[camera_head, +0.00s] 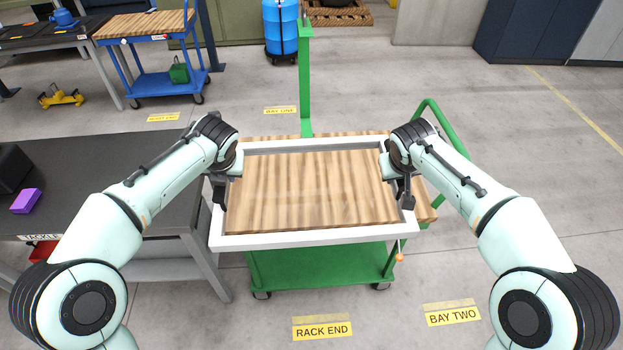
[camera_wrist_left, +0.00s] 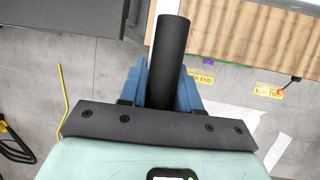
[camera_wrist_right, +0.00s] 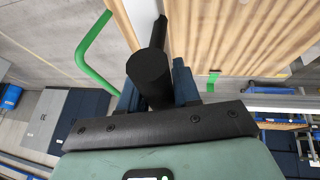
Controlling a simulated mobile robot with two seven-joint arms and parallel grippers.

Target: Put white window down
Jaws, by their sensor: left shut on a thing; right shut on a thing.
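The white window (camera_head: 315,239) is a rectangular white frame with a clear pane. It spans between my two arms over the wooden top (camera_head: 427,212) of a green cart (camera_head: 320,264). Its front rail lies across the cart's near edge, and I cannot tell whether it touches the top. My left gripper (camera_head: 220,182) is shut on a black handle (camera_wrist_left: 168,60) at the window's left side. My right gripper (camera_head: 399,178) is shut on a black handle (camera_wrist_right: 150,72) at its right side. The fingertips are partly hidden in the head view.
A dark table (camera_head: 110,165) stands close on the left, with a purple block (camera_head: 26,201) on it. The cart has a green post (camera_head: 305,85) at the back and a green handle (camera_head: 450,135) at right. Floor labels (camera_head: 322,329) lie in front. Open floor is on the right.

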